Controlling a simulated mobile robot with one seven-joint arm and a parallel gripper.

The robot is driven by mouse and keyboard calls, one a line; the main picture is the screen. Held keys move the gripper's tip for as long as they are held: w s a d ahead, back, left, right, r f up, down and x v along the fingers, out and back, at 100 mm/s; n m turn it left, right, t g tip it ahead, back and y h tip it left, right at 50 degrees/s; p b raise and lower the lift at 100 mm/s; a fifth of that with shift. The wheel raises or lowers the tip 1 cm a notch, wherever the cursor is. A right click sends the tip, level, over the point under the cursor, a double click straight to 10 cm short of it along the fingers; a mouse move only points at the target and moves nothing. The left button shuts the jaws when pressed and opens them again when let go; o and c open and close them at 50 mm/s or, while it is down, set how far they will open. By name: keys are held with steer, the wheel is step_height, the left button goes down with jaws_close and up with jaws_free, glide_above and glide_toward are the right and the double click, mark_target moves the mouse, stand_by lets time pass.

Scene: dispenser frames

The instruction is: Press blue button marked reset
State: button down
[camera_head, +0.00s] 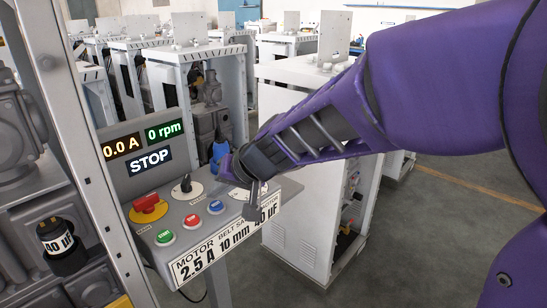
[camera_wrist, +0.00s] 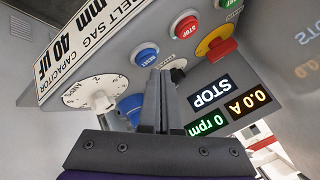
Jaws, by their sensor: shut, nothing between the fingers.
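The blue reset button (camera_head: 216,206) sits on the sloped grey control panel, right of the red button, in the head view. In the wrist view the blue button (camera_wrist: 145,52) has a label reading RESET and shows just above my fingertips. My gripper (camera_head: 251,211) is shut and empty, its fingers pointing down over the panel to the right of the blue button. In the wrist view my gripper (camera_wrist: 159,72) shows its fingers together, below the button and apart from it in the picture. I cannot tell the exact gap.
A red stop button (camera_head: 191,220), green start button (camera_head: 165,237), red-yellow emergency stop (camera_head: 149,204) and black knob (camera_head: 186,185) share the panel. A white dial (camera_wrist: 97,94) and blue cylindrical part (camera_wrist: 131,108) lie near my fingers. The display (camera_head: 150,161) reads STOP.

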mark_target(218, 207)
steer(key=shift+r, duration=0.35)
steer(key=shift+a+r+p, duration=0.1)
steer(key=shift+r+p, duration=1.75)
steer(key=shift+r, duration=0.55)
